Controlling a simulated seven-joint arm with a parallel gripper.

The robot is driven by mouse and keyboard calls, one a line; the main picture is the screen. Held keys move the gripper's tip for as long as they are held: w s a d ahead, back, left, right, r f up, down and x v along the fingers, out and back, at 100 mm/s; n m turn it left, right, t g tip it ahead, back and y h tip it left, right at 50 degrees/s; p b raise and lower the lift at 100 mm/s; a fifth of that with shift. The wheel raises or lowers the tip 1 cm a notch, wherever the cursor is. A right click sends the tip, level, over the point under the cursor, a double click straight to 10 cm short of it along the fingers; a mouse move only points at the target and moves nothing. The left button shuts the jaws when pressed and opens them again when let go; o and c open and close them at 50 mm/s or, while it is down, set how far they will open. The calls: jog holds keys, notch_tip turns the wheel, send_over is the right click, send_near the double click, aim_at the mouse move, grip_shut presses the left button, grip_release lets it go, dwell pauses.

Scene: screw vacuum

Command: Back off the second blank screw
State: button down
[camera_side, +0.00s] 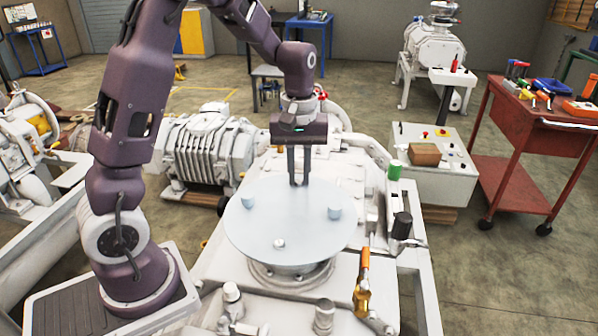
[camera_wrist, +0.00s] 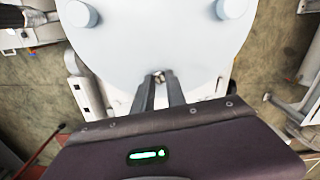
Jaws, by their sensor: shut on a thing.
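A pale blue round blank (camera_side: 285,222) lies flat on top of the machine; it also fills the top of the wrist view (camera_wrist: 155,40). My gripper (camera_side: 298,184) points down at the far edge of the blank. In the wrist view its fingertips (camera_wrist: 160,77) are closed together on a small screw, mostly hidden between them. A pale blue knob-like piece (camera_side: 248,203) stands at the left of the blank and another (camera_side: 334,212) at the right. A small whitish screw head (camera_side: 279,244) shows near the front of the blank.
A ribbed pump (camera_side: 210,150) is behind left. A red tool cart (camera_side: 530,130) stands at far right.

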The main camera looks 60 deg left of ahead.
aim_at(299, 181)
jog(key=shift+f, duration=0.1)
jog(key=c, duration=1.3)
grip_release()
jog(key=shift+c, duration=0.2)
notch_tip(299, 181, up, 7)
jog(key=shift+r, duration=0.1)
